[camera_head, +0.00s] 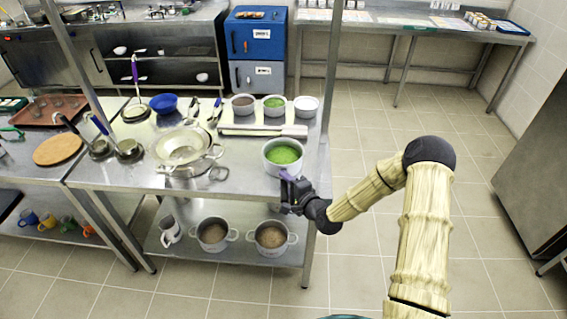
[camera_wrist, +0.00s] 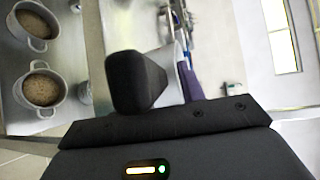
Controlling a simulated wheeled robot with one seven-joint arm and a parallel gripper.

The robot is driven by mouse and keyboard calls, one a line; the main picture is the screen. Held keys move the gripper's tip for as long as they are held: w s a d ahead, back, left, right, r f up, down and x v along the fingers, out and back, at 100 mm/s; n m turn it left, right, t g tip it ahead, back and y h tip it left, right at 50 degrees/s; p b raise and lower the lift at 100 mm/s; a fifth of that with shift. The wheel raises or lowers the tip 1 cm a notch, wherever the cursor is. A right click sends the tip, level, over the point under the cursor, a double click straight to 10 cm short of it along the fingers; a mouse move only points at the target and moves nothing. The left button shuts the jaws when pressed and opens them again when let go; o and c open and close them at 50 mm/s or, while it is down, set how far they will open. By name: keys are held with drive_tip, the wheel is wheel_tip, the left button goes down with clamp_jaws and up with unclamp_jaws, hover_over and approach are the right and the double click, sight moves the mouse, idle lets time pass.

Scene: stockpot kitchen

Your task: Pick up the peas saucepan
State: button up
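The peas saucepan (camera_head: 283,152) is a pale round pan with bright green contents. It stands near the front right corner of the steel table in the head view. Its purple handle (camera_head: 287,175) points toward my gripper (camera_head: 290,192), which is at the handle, just in front of the pan and by the table edge. In the wrist view a dark finger (camera_wrist: 136,82) fills the middle, and the purple handle (camera_wrist: 190,84) shows close beside it. The other finger is not clearly seen, so I cannot tell whether the gripper is closed on the handle.
Three round containers, one with green contents (camera_head: 274,103), stand behind the saucepan. A strainer (camera_head: 184,145) and ladles lie to the left. Two brown-filled pots (camera_head: 271,237) and a pitcher (camera_head: 170,231) stand on the lower shelf. The floor at right is clear.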

clamp_jaws()
drive_tip(key=shift+r, duration=0.15)
drive_tip(key=shift+r, duration=0.1)
drive_tip(key=shift+w+r, duration=0.1)
drive_tip(key=shift+r, duration=0.15)
wheel_tip(320, 180, up, 9)
drive_tip(key=shift+r+b, duration=0.15)
drive_tip(key=shift+b, duration=0.45)
